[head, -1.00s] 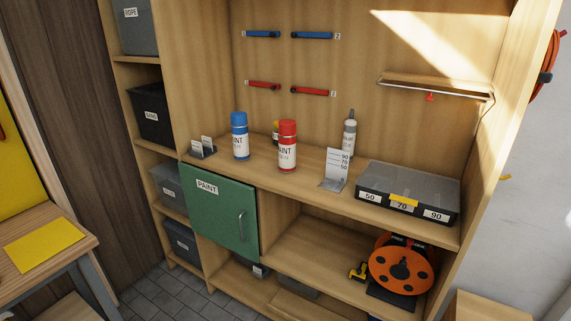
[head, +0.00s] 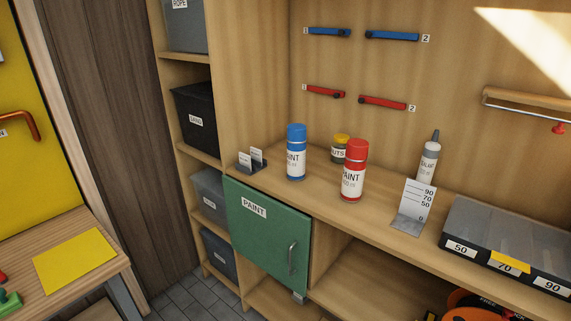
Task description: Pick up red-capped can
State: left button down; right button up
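The red-capped can (head: 353,172) is a white-labelled PAINT spray can standing upright on the wooden workbench shelf (head: 325,200), near its front edge. A similar blue-capped PAINT can (head: 296,155) stands to its left, apart from it. A small yellow-lidded jar (head: 340,149) stands behind and between them, partly hidden by the red-capped can. Neither of my grippers shows in the head view.
A scale stand (head: 414,207), a sealant tube (head: 428,160) and an organizer box (head: 508,243) stand to the right. A small card holder (head: 252,160) is at left. Below is a green PAINT cabinet door (head: 266,236). Blue and red handles hang on the back panel.

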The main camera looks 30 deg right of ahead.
aim_at(354, 171)
jog(key=u, duration=0.05)
jog(key=i, duration=0.9)
jog(key=z, duration=0.35)
